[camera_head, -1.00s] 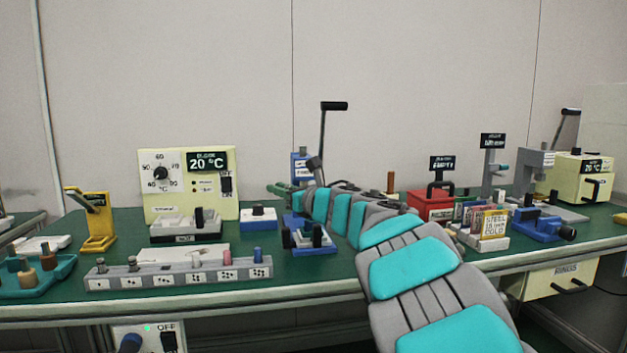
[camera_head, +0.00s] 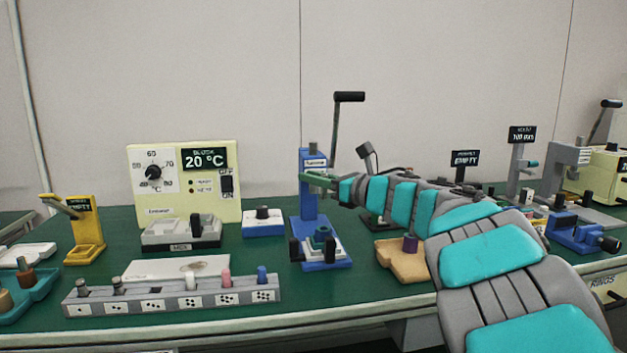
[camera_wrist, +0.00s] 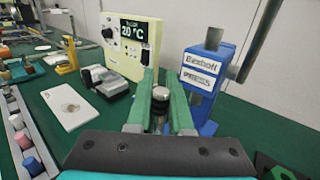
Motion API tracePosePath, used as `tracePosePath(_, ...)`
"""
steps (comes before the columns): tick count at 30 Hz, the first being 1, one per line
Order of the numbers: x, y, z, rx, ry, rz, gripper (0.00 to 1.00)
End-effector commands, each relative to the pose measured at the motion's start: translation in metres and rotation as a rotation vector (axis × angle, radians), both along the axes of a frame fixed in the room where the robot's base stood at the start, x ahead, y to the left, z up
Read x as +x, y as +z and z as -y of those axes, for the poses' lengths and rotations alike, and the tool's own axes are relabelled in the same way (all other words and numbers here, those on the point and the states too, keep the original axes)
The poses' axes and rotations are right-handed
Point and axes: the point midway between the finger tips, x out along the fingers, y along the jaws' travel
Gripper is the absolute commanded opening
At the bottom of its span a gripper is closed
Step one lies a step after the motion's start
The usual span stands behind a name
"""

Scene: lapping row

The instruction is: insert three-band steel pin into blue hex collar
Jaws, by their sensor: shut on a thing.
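My gripper (camera_head: 316,180) has green fingers and is raised beside the blue bench press, pointing left. In the wrist view, my gripper (camera_wrist: 160,118) is shut on a steel pin (camera_wrist: 160,96), which stands upright between the fingertips. A dark band shows on the pin; I cannot count its bands. In the head view the pin is too small to make out. A dark blue collar (camera_head: 322,234), seemingly the hex collar, sits in the fixture on the press base, below my gripper and apart from it. The collar is not clear in the wrist view.
The blue press (camera_head: 308,210) has a raised lever (camera_head: 337,120). A grey rack (camera_head: 172,294) with several pins lies along the front. A cream heater box (camera_head: 140,205) stands at the back left. A tan block (camera_head: 402,262) with a purple collar (camera_head: 410,243) is right of the press.

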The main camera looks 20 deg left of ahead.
Motion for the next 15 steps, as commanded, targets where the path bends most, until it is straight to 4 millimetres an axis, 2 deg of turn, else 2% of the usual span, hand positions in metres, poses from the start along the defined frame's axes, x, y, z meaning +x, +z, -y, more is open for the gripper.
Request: tracePosePath(15, 0.000, -0.038, 0.000, -0.001, 0.000, 0.001, 0.00)
